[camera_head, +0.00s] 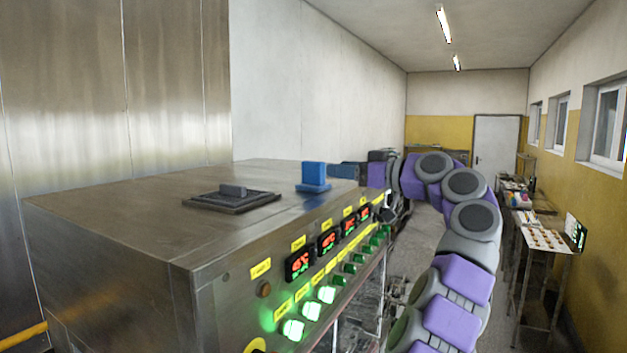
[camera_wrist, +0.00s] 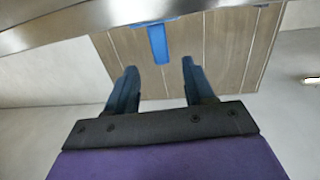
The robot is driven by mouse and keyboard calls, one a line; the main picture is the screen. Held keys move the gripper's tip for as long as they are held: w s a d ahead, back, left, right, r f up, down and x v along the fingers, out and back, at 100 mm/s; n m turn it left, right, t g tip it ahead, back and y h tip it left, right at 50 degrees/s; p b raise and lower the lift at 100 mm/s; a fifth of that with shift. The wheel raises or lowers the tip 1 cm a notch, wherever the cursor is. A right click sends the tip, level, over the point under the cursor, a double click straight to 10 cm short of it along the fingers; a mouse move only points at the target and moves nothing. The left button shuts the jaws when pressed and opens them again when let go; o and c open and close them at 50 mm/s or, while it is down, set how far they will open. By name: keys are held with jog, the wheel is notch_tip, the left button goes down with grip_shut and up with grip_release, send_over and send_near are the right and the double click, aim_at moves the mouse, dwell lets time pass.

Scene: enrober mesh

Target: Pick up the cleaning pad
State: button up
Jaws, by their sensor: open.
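A blue piece with a flat base and an upright block, which looks like the cleaning pad (camera_head: 314,176), stands on the steel machine top (camera_head: 130,195) near its far end. In the wrist view the blue pad (camera_wrist: 158,44) shows just beyond and between the fingertips. My gripper (camera_head: 335,170) is to the right of the pad in the head view, pointing at it, with a small gap. In the wrist view my gripper (camera_wrist: 159,66) is open, with nothing between its dark blue fingers.
A dark flat plate with a raised grip (camera_head: 232,198) lies on the machine top, left of the pad. The machine's front panel (camera_head: 325,245) has lit displays and green buttons. Tables with goods (camera_head: 545,239) line the right wall.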

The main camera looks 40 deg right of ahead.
aim_at(323, 166)
jog(key=x, duration=0.3)
jog(key=shift+r, duration=0.15)
jog(key=shift+w+a+p, duration=0.3)
jog(key=shift+w+a, duration=0.15)
jog(key=shift+w, duration=0.25)
jog(key=x, duration=0.3)
jog(key=p+x, duration=0.1)
jog(key=shift+w+d, duration=0.25)
jog(key=shift+d, duration=0.05)
jog(key=shift+s, duration=0.2)
jog(key=shift+c, duration=0.5)
jog(key=shift+w+a, duration=0.1)
grip_shut()
